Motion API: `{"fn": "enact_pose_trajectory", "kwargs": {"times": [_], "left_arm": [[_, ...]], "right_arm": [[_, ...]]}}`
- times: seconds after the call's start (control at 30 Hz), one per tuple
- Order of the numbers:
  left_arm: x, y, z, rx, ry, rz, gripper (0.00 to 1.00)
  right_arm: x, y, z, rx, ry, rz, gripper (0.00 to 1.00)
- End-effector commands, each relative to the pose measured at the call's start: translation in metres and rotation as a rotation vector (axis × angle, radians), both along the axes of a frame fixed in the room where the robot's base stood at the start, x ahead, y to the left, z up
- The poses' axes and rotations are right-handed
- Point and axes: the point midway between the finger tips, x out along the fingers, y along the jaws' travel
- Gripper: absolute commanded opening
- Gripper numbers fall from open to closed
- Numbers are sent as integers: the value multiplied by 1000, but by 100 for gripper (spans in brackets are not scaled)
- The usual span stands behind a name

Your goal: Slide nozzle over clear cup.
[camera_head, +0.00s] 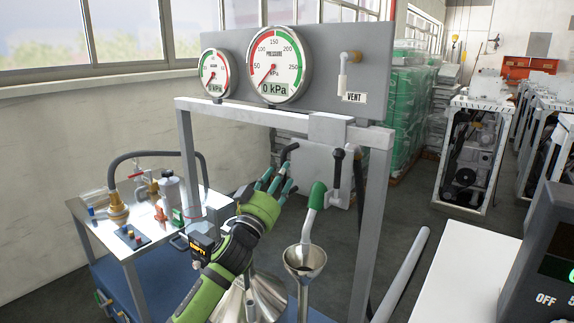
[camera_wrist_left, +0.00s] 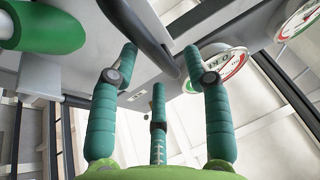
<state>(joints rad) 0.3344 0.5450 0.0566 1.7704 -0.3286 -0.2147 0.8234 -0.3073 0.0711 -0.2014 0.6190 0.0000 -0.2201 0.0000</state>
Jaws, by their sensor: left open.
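My left gripper (camera_head: 276,182) reaches up from the bottom of the head view, its teal fingers spread and empty. A green-tipped nozzle (camera_head: 317,196) hangs on the frame to its right, above a metal funnel (camera_head: 305,259). The gripper is left of the nozzle and apart from it. In the left wrist view, a green rounded part (camera_wrist_left: 45,34), seemingly the nozzle's, shows at the upper left, outside the open fingers (camera_wrist_left: 160,85). A dark hose or bar passes between the fingertips there. I cannot make out a clear cup in either view. My right gripper is not in view.
A grey frame (camera_head: 184,150) carries a panel with two gauges (camera_head: 273,64) and a vent valve (camera_head: 344,75). A black-knobbed lever (camera_head: 337,168) stands right of the nozzle. A metal-topped trolley (camera_head: 112,248) with fittings is at left. A white surface (camera_head: 462,275) lies at right.

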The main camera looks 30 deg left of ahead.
Motion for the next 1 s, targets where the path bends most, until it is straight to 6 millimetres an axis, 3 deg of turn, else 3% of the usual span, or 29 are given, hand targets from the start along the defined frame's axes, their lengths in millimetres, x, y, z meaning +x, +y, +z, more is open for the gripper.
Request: {"fn": "enact_pose_trajectory", "kwargs": {"times": [0.2, 0.53, 0.57, 0.67, 1.0], "left_arm": [[21, 2, 10, 0, 1, 0, 49], [25, 2, 9, 1, 1, -1, 49], [25, 2, 9, 1, 1, -1, 41], [25, 2, 9, 1, 1, -1, 1], [25, 10, 9, 0, 2, 1, 0]], "right_arm": [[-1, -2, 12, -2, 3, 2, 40], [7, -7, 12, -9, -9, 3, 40], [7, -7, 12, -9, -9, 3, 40], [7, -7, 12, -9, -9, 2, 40], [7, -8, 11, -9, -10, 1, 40]]}}
